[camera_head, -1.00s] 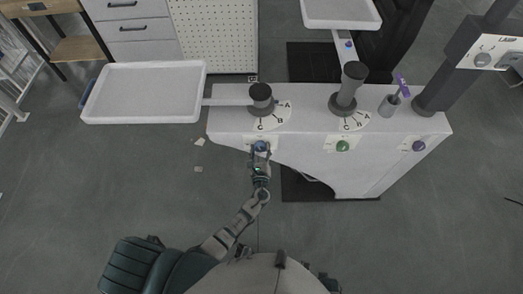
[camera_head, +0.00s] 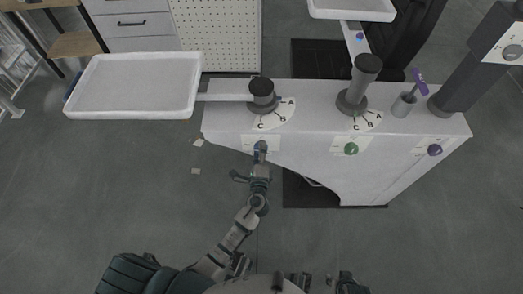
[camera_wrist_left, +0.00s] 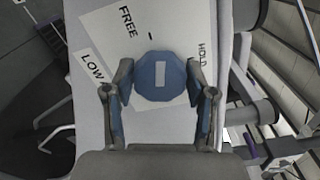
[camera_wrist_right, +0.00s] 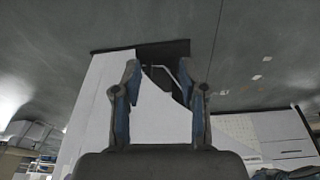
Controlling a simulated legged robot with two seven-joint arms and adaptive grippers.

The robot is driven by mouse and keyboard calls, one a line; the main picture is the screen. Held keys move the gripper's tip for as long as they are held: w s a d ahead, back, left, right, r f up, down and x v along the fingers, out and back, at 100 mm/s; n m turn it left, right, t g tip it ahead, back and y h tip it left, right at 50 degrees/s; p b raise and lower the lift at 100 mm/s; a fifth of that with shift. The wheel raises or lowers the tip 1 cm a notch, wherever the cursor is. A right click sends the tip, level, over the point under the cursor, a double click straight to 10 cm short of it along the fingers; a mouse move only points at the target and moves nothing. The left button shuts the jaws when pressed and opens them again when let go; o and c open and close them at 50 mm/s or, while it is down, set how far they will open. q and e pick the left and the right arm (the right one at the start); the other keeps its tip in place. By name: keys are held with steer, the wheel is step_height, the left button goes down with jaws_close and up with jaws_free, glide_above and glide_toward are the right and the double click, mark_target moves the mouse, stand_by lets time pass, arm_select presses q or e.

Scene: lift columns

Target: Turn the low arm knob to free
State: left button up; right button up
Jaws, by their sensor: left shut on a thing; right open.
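The low arm knob (camera_head: 260,147) is blue and sits on the front of the white column housing, on a white label. In the left wrist view the knob (camera_wrist_left: 160,78) has a white bar, upright in the picture. The label (camera_wrist_left: 140,30) reads FREE at upper left and HOLD at right; a LOW tag (camera_wrist_left: 92,67) is at left. My left gripper (camera_head: 260,160) is shut on the knob, a finger at each side in the left wrist view (camera_wrist_left: 160,98). My right gripper (camera_wrist_right: 162,90) is open and empty, facing the housing from a distance.
A green knob (camera_head: 351,149) and a purple knob (camera_head: 434,150) are on the same front. Above are a dark post (camera_head: 262,95) bearing a white tray (camera_head: 130,85), a second post (camera_head: 358,88) and a cup (camera_head: 403,104).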

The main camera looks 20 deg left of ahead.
arm_select(q)
steer(key=shift+a+f+n+b, duration=0.1)
steer(key=shift+f+n+b, duration=0.05)
steer(key=shift+n+b, duration=0.65)
steer(key=shift+a+f+n+b, duration=0.1)
steer(key=shift+n+b, duration=0.4)
steer(key=shift+n, duration=0.6)
arm_select(e)
steer(key=w+a+r+t, duration=0.1)
steer(key=w+a+t, duration=0.1)
steer(key=w, duration=0.3)
steer(key=w+a+r+t+y, duration=0.1)
steer(key=w+t, duration=0.3)
steer(key=w, duration=0.2)
steer(key=shift+a+y, duration=0.3)
steer(key=shift+a, duration=0.05)
arm_select(q)
steer(key=o, duration=1.1)
arm_select(e)
steer(key=shift+a, duration=0.1)
arm_select(q)
steer(key=v, duration=1.2)
arm_select(e)
steer(key=shift+s, duration=0.1)
